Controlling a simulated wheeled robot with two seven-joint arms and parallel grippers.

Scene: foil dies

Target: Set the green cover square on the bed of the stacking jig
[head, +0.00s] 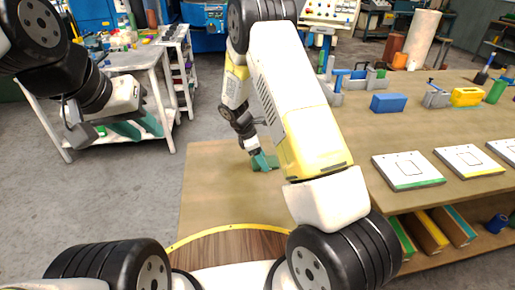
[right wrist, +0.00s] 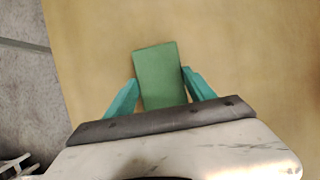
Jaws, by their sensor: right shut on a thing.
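The green cover (right wrist: 160,72) is a flat green rectangle in the right wrist view, over the bare tan tabletop. My right gripper (right wrist: 160,90) is shut on it, with one teal finger at each side edge. In the head view my right gripper (head: 264,161) is low over the near left part of the table; the cover is hard to make out there. My left gripper (head: 138,127) is open and empty, left of the table. A grey and blue fixture (head: 357,80) at the table's back may be the stacking jig; I cannot tell its bed.
White plates (head: 408,171) with coloured edges lie at the right. The tabletop (head: 215,190) around my right gripper is clear.

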